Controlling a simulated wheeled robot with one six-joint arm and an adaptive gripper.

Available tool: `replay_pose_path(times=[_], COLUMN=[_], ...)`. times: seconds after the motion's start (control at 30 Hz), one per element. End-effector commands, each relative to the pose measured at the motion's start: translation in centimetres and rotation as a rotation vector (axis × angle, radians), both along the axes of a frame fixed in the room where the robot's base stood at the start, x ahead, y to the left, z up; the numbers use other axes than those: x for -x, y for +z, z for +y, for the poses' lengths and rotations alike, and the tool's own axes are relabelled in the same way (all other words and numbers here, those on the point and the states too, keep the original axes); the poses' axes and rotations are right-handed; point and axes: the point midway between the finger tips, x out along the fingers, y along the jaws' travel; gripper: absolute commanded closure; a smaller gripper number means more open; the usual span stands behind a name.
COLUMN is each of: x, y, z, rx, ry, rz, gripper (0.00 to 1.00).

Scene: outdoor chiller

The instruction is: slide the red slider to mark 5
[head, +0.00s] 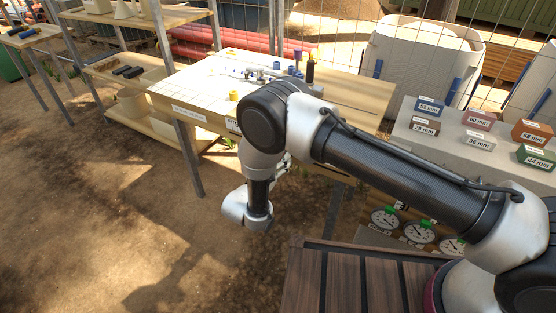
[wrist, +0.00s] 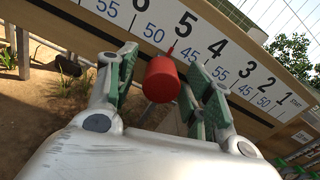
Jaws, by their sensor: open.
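The red slider (wrist: 161,80) is a red cylinder with a thin red pointer, in the middle of the wrist view. It sits at a white scale board (wrist: 205,40) with large black numbers. The pointer's tip lies below the 5 (wrist: 186,23) and leans toward it. The 4 (wrist: 216,41) is to its right. My gripper (wrist: 163,70) is open, with one green-padded finger on each side of the slider. A gap shows on the left; whether the right pad touches cannot be told. In the head view my arm hides the slider and the fingers.
In the head view a worktable (head: 170,87) stands beyond my arm, with a yellow piece (head: 233,96) and small parts on it. At right a grey bench (head: 455,152) holds labelled blocks. Gauges (head: 418,229) stand below it. Bare ground is open at left.

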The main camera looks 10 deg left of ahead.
Motion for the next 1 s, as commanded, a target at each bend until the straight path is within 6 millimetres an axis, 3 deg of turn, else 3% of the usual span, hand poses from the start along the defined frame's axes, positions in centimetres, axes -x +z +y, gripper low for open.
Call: replay_pose_path(times=[0.27,0.7,1.0], x=[1.6,10.0,11.3], y=[0.0,0.0,0.0], z=[0.7,3.7,4.1], rx=[0.000,0.000,0.000], ry=[0.003,0.002,0.000], rz=[0.001,0.000,0.000], gripper=[0.49,0.49,0.49])
